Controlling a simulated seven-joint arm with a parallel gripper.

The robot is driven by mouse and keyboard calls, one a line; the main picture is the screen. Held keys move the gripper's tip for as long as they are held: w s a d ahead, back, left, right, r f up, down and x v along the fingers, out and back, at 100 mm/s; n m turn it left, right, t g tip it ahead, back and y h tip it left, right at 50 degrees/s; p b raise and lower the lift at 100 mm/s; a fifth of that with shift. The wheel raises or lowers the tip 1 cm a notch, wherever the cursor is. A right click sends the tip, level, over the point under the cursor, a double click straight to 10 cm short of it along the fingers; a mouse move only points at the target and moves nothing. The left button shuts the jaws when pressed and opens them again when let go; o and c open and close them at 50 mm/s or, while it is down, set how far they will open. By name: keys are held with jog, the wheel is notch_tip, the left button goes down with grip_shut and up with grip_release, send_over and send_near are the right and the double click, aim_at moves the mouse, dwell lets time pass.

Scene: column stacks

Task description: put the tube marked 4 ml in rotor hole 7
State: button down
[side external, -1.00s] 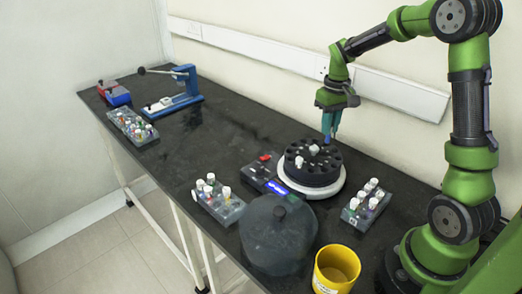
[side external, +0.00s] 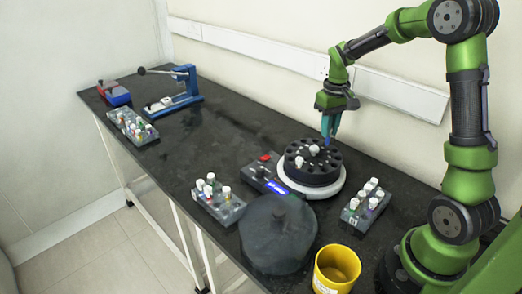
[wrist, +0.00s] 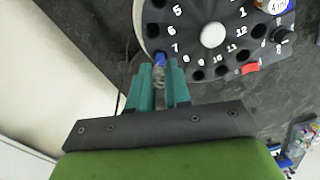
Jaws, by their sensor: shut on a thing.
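My gripper (wrist: 160,90) has its teal fingers shut on a small clear tube (wrist: 160,76) with a blue end. The tube is at the rim of the black rotor (wrist: 212,60), beside the printed 7. The blue end covers the spot where hole 7 lies, and I cannot tell whether it is inside the hole or above it. No marking on the tube is legible.
The centrifuge's control panel (side external: 262,178) has a lit blue display and a red switch (wrist: 250,68). Tube racks stand left (side external: 222,207) and right (side external: 366,204) of it. A dark lid (side external: 278,240) and a yellow cup (side external: 337,268) are in front. The table's middle left is clear.

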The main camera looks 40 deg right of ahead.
jog(key=shift+f, duration=0.2)
dwell(0.5)
jog(key=shift+f, duration=1.15)
jog(key=shift+f, duration=0.15)
jog(key=c, duration=0.7)
grip_release()
jog(key=shift+r, duration=3.05)
